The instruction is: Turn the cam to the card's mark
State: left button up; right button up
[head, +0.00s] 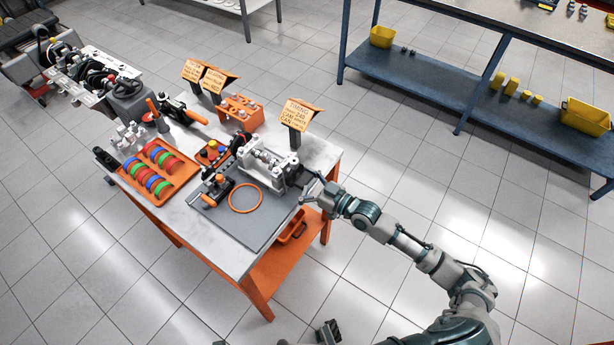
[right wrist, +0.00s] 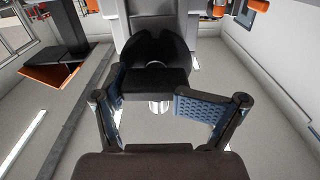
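The cam assembly (head: 268,163), a grey metal housing with a dark wheel at its left end, stands at the back right of the workbench. The orange timing card (head: 297,115) stands upright behind it; its mark is too small to read. My right gripper (head: 312,188) is at the housing's right end. In the right wrist view its two fingers (right wrist: 150,98) are apart, with a dark block (right wrist: 156,80) at or between their tips; I cannot tell whether they touch it. A dark piece at the bottom edge of the head view may be my left gripper (head: 329,332), mostly cut off.
A blue shelf (head: 440,98) stands behind. The floor right of the bench is clear.

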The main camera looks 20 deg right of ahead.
jog(key=shift+o, duration=0.7)
jog(key=shift+a+r, duration=0.1)
jog(key=shift+a, duration=0.05)
jog(key=shift+r, duration=0.1)
jog(key=shift+s+d, duration=0.1)
jog(key=shift+d, duration=0.15)
pick_arm(q)
jog(key=shift+a, duration=0.25)
pick_arm(e)
jog(key=v, duration=1.1)
jog(key=shift+s, duration=0.3)
pick_arm(q)
jog(key=shift+d, duration=0.15)
pick_arm(e)
jog(key=shift+d, duration=0.15)
